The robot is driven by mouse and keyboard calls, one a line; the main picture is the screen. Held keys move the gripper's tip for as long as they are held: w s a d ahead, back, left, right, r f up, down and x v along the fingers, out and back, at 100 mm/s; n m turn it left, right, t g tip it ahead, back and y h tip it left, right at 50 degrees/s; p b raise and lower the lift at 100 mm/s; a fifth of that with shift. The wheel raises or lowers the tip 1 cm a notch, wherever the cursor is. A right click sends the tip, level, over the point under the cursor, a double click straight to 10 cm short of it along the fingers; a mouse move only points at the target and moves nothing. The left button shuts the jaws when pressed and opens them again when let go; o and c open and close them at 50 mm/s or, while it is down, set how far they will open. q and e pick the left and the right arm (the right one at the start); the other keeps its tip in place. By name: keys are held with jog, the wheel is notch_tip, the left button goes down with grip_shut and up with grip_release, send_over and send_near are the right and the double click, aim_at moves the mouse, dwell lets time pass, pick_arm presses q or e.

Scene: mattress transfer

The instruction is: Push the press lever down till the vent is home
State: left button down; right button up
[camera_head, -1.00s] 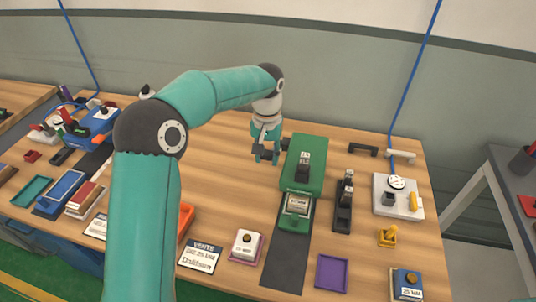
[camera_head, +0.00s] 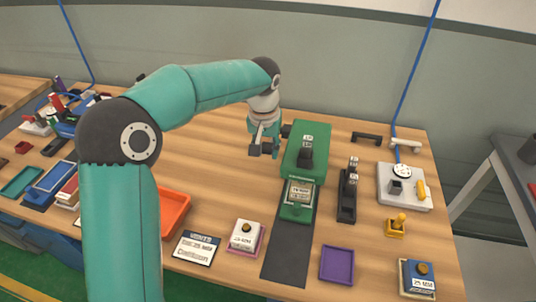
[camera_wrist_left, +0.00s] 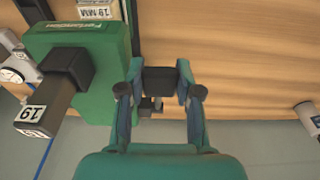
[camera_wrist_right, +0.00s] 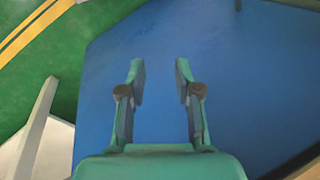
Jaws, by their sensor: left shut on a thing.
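The green press (camera_head: 318,136) stands in the middle of the table, with a black head (camera_head: 306,153) labelled 19 MM on it. A green holder (camera_head: 296,212) with a labelled insert (camera_head: 299,191) sits at its front end; I cannot tell how far in the vent is. My left gripper (camera_head: 264,146) is just left of the press. In the left wrist view, its fingers (camera_wrist_left: 160,80) are shut on a black block, the press lever's handle (camera_wrist_left: 160,79), beside the green body. My right gripper (camera_wrist_right: 160,82) is open and empty over a blue surface.
A black stand with labelled parts (camera_head: 347,195) is close to the right of the press. An orange tray (camera_head: 173,212) is at the left front. Bare wood lies left of the press.

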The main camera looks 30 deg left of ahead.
pick_arm(q)
jog(key=f+t+b, duration=0.2)
jog(key=f+b, duration=0.2)
jog(key=b, duration=0.4)
jog(key=f+t+y+b, duration=0.1)
jog(key=f+t+b, duration=0.1)
jog(key=b, duration=0.6)
jog(key=s+f+t+b, duration=0.1)
jog(key=f+t+b, duration=0.1)
jog(key=f+b, duration=0.3)
jog(key=shift+s+d+f+y+b, duration=0.1)
jog(key=shift+d+f+y+b, duration=0.2)
jog(key=shift+b, duration=1.55)
jog(key=shift+w+a+f+b, duration=0.1)
jog(key=shift+w+f+b, duration=0.15)
jog(key=shift+f+b, duration=0.45)
jog(key=shift+w+a+f+b, duration=0.1)
jog(key=shift+w+f+b, duration=0.1)
jog(key=shift+f+b, duration=0.45)
jog(key=shift+f, duration=0.1)
jog(key=c, duration=0.8)
grip_release()
jog(key=shift+w, duration=0.1)
jog(key=shift+o, duration=0.2)
jog(key=shift+r, duration=0.45)
jog(key=v, duration=1.1)
jog(key=shift+s, duration=0.35)
